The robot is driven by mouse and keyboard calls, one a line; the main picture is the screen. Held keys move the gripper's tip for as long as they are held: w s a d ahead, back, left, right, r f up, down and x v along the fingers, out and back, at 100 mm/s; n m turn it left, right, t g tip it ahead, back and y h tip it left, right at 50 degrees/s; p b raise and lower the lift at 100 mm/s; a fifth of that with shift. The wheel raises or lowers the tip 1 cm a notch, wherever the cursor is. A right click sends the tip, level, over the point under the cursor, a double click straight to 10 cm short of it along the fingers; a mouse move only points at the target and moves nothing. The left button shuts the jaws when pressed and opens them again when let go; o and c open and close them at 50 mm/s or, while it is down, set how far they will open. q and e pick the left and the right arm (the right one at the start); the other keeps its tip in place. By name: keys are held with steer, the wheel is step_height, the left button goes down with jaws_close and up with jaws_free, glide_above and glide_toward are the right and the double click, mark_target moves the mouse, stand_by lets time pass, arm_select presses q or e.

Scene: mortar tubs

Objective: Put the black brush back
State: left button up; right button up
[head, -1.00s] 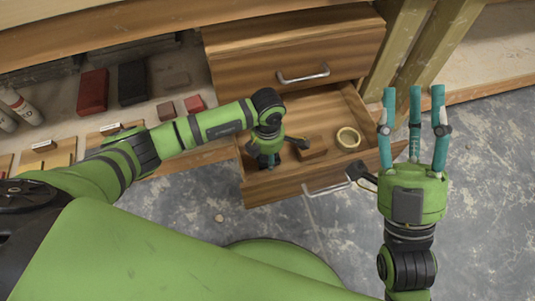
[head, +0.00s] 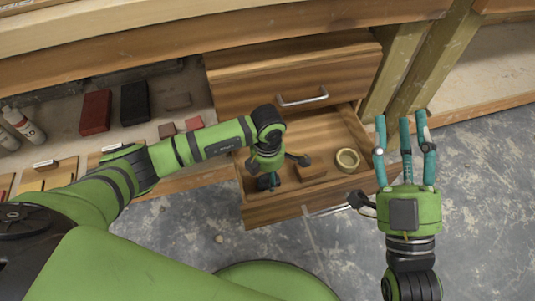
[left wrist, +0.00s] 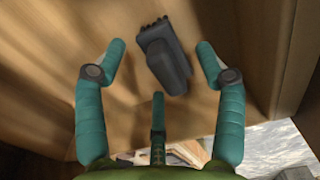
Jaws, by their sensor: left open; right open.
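A black brush (left wrist: 165,58) with short dark bristles lies on the wooden drawer floor in the left wrist view. It lies between the two outer fingers of my left gripper (left wrist: 158,75), which is open and apart from it as far as I can tell. In the head view my left gripper (head: 267,182) points down into the left part of the open drawer (head: 285,212), and the brush is hidden there. My right gripper (head: 405,150) is open and empty, right of the drawer, with its fingers pointing away from me.
The open drawer also holds a yellowish tape ring (head: 347,160) and a wooden block (head: 311,172). A closed drawer (head: 295,80) sits above it. A red box (head: 96,112) and a black box (head: 135,103) stand on the shelf at left. Bare floor lies at right.

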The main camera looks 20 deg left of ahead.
arm_select(q)
step_height(320, 180, up, 5)
steer(key=shift+f+p, duration=0.1)
steer(key=shift+p, duration=0.55)
step_height(320, 180, up, 5)
steer(key=shift+f+p, duration=0.15)
steer(key=shift+p, duration=0.5)
steer(key=shift+r, duration=0.25)
arm_select(e)
steer(key=w+d+f+m+g+h, duration=0.1)
steer(key=f+g, duration=0.3)
steer(key=f, duration=0.4)
steer(key=d+f+m+g+h, duration=0.1)
steer(key=d+f+g+h, duration=0.2)
steer(key=f, duration=0.5)
steer(key=shift+w+d+f+g+h, duration=0.35)
steer(key=shift+g+h, duration=0.45)
steer(key=shift+g, duration=0.3)
steer(key=shift+c, duration=0.4)
